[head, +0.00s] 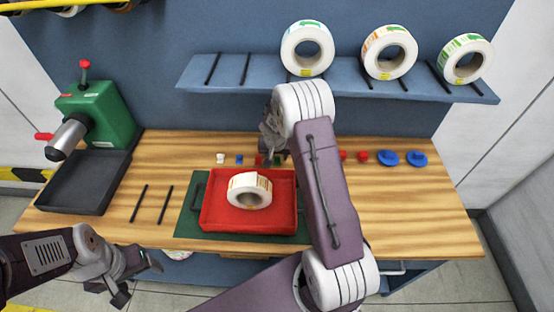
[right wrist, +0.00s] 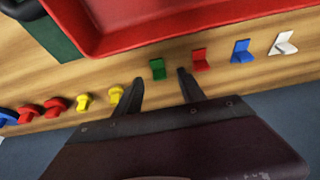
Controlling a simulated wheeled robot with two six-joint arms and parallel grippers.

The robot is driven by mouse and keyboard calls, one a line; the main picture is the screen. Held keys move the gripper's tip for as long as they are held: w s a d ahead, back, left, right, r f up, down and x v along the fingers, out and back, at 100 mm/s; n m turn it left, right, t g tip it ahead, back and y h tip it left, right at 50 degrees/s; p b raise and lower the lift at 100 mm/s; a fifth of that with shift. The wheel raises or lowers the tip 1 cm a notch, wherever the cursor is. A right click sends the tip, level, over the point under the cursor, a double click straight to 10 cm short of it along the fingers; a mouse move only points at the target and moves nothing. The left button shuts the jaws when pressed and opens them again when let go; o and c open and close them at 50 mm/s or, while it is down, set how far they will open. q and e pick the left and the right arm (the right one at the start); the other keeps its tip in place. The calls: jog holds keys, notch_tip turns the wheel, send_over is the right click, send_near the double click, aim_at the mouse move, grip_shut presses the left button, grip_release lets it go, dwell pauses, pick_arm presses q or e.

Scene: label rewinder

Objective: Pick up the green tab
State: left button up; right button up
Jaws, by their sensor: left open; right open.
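The green tab (right wrist: 157,69) stands on the wooden bench, between a red tab (right wrist: 201,60) and a yellow knob (right wrist: 115,94) in the right wrist view. My right gripper (right wrist: 160,78) is open and empty. Its two dark fingers straddle the green tab's place in that view, with the tab just past the fingertips. I see no contact. In the head view the green tab (head: 277,160) is partly covered by my right arm and gripper (head: 270,145). My left gripper (head: 137,280) is open and empty, low in front of the bench's left front edge.
A red tray (head: 285,222) with a label roll (head: 249,190) lies close to the tabs. A blue tab (right wrist: 242,51) and white tab (right wrist: 284,43) continue the row. A green machine (head: 105,112) stands left; a shelf (head: 225,72) with rolls hangs behind.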

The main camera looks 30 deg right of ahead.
aim_at(277, 158)
jog(key=x, duration=0.3)
jog(key=shift+w+d+f, duration=0.2)
jog(key=shift+d+f, duration=0.1)
jog(key=shift+w+f, duration=0.1)
jog(key=shift+f, duration=0.05)
jog(key=shift+c, duration=0.9)
grip_shut()
jog(key=shift+r+p, duration=0.3)
jog(key=shift+r, duration=0.3)
notch_tip(277, 158, up, 3)
jog(key=shift+f, duration=0.1)
jog(key=s+d+r+p, duration=0.1)
jog(key=s+d+r, duration=0.5)
jog(key=s, duration=0.4)
jog(key=shift+r, duration=0.6)
